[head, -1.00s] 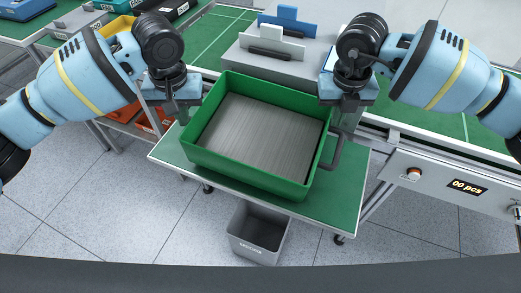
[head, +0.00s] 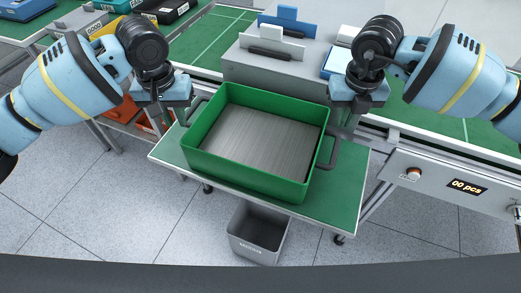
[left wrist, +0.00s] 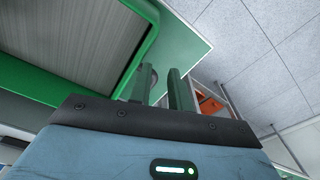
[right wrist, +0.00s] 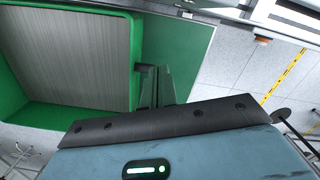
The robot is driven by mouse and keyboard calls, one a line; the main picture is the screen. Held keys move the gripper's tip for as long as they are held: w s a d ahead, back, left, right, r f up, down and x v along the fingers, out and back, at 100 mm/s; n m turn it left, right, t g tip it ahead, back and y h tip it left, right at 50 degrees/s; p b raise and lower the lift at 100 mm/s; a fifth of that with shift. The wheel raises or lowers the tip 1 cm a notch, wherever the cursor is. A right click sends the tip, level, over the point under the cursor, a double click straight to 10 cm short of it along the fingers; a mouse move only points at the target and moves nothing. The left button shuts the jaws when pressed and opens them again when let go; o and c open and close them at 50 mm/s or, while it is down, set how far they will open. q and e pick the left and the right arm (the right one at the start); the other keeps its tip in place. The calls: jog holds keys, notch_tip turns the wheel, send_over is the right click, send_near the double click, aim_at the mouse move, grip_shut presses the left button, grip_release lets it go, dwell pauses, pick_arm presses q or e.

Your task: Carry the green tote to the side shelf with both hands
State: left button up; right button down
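The green tote (head: 247,187), open and with a grey ribbed floor, stands level on a small green-topped table (head: 335,208). A dark handle juts from each end: the left handle (head: 196,108) and the right handle (head: 333,152). My left gripper (head: 160,122) is just outside the left handle, apart from it. In the left wrist view its fingers (left wrist: 161,85) stand apart with nothing held.
A grey bin (head: 258,235) stands on the floor below the table. Behind is a conveyor with a grey fixture box (head: 270,68) and a counter panel (head: 440,182). A shelf with orange bins (head: 120,110) is at the left.

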pick_arm(q)
jog(key=shift+a, duration=0.1)
pick_arm(e)
jog(key=c, duration=1.7)
grip_release()
jog(key=shift+d, duration=0.1)
pick_arm(q)
notch_tip(320, 180, up, 12)
jog(key=shift+s, duration=0.4)
pick_arm(e)
jog(key=r, duration=1.2)
jog(key=shift+s, duration=0.4)
jog(key=shift+f, duration=0.1)
